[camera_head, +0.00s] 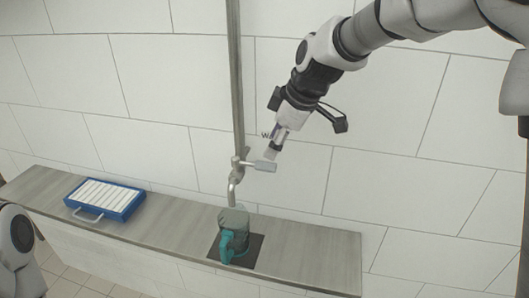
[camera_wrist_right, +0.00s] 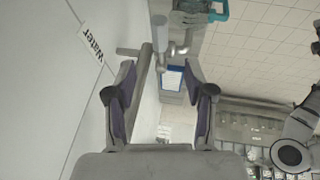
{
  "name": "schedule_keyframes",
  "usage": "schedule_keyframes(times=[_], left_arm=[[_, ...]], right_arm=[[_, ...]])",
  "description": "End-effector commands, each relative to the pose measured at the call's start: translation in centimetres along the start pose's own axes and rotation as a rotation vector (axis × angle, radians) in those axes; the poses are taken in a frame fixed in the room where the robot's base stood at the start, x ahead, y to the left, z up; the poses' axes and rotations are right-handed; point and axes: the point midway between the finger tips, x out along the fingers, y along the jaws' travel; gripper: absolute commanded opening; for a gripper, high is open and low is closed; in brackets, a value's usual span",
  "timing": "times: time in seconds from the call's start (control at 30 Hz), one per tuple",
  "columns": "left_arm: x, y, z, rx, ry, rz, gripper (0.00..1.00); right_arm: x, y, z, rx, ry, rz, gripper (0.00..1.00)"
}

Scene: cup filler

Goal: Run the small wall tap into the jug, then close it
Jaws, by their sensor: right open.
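The small wall tap (camera_head: 233,188) is a grey metal spout at the foot of a vertical pipe, with a lever (camera_head: 264,166) pointing right. No stream of water can be made out below it. The teal jug (camera_head: 227,247) stands upright under the spout, its handle facing the front. My right gripper (camera_head: 272,150) is just above the lever's end. In the right wrist view my right gripper (camera_wrist_right: 164,92) is open and empty, with the tap (camera_wrist_right: 161,40) ahead and the jug (camera_wrist_right: 219,10) at the top edge. My left gripper is outside the views.
The jug is on a dark square mat (camera_head: 213,249) on a narrow grey shelf (camera_head: 320,262). A blue tray (camera_head: 134,205) with white slats and a handle lies at the shelf's left. A "Water" label (camera_wrist_right: 90,43) is on the tiled wall. The shelf right of the mat is bare.

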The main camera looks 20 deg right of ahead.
Motion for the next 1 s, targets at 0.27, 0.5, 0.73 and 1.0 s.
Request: schedule_keyframes(times=[0.27,0.5,0.73,1.0], left_arm=[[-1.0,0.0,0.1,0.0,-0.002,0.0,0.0],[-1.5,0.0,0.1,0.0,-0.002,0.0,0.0],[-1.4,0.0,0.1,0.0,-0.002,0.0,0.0],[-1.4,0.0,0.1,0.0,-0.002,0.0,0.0]], right_arm=[[4.6,0.0,0.1,0.0,-0.003,-0.004,0.54],[7.5,0.0,0.1,-0.001,0.0,-0.001,0.54],[7.6,0.0,0.1,-0.001,0.0,0.0,0.54],[7.6,0.0,0.1,-0.001,0.0,0.0,0.0]])
